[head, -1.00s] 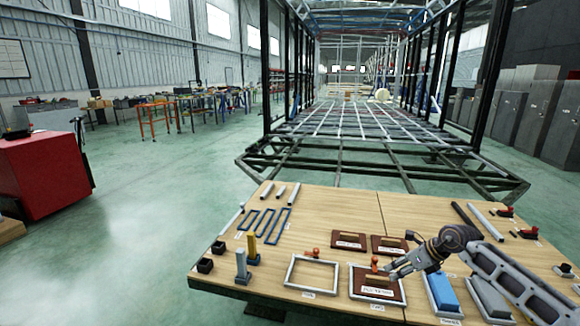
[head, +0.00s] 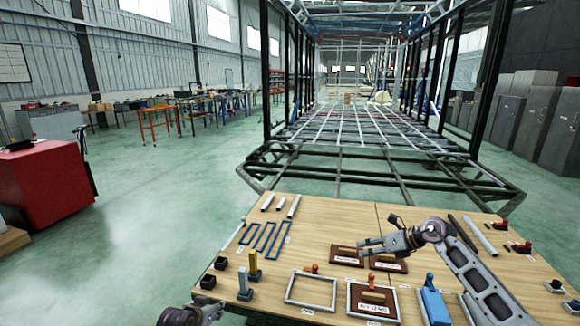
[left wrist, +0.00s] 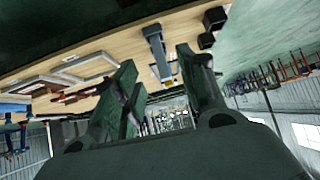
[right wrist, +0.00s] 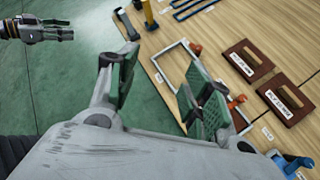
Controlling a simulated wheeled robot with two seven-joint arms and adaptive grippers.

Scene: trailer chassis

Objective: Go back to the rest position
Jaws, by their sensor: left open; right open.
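My right gripper (head: 362,246) is above the wooden table (head: 320,225), over the brown plates, its fingers pointing left in the head view. In the right wrist view its two fingers (right wrist: 162,70) are spread apart with nothing between them. My left gripper (head: 207,311) is partly in view at the bottom edge of the head view, in front of the table's near left corner. It also shows at the top left of the right wrist view (right wrist: 60,30). In the left wrist view its fingers (left wrist: 158,70) are apart and empty.
The table holds brown labelled plates (head: 346,256), a grey frame (head: 311,273), a blue block (head: 434,306), blue rectangles (head: 264,236), upright yellow and grey posts (head: 253,263) and black cups (head: 208,282). The trailer chassis (head: 355,153) stands behind. A red cabinet (head: 45,180) is left; open floor lies between.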

